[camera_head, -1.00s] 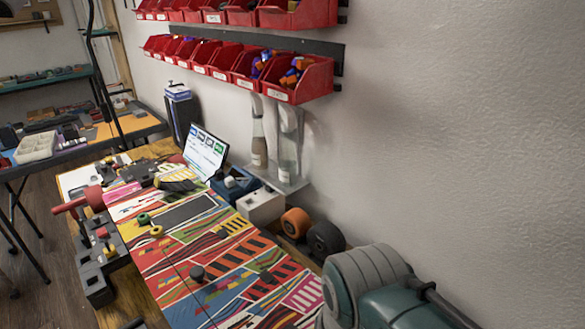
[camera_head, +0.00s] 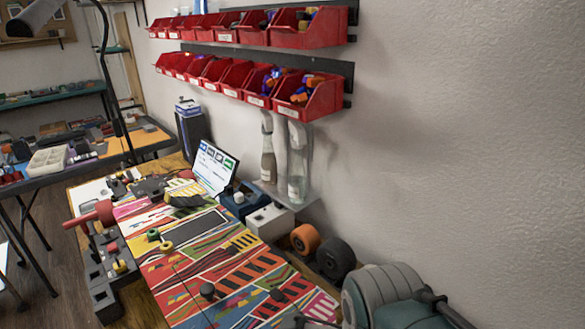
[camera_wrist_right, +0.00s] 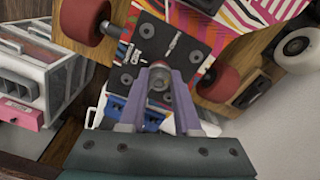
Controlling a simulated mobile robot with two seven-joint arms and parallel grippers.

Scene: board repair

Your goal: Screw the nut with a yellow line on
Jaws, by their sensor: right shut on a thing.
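My right gripper (camera_wrist_right: 160,80) shows in the right wrist view, its two pale purple fingers shut on a small grey round part (camera_wrist_right: 159,85). This part sits between the fingertips over a dark plate (camera_wrist_right: 150,45) with several bolt heads. I cannot see a yellow line on it, so I cannot tell whether it is the marked nut. Red wheels (camera_wrist_right: 219,82) lie on both sides of the plate, beside wooden board edges. In the head view my right arm fills the lower right and its fingertips are not clear. My left gripper is not in view.
Orange and black wheels (camera_head: 335,258) stand by the wall. Red bins (camera_head: 318,92) hang above. A laptop (camera_head: 213,168) stands behind.

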